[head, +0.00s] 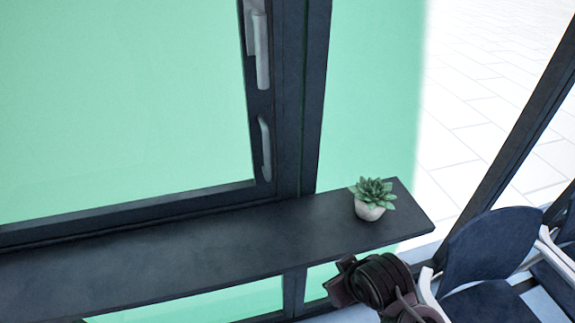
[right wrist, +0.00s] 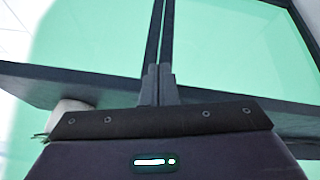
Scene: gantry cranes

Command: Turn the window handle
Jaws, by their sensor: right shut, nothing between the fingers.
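The window handle (head: 262,52) is a light grey lever at the top of the head view. My right gripper (head: 341,283) is low in the head view, in front of the sill's edge, well below and right of the handle. In the right wrist view its fingers (right wrist: 158,84) are together and empty. The handle does not show there. My left gripper is not in view.
A dark sill (head: 150,248) runs below the window. A succulent in a white pot (head: 371,198) stands near its right end; the pot also shows in the right wrist view (right wrist: 70,107). Dark chairs (head: 492,250) stand at the lower right.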

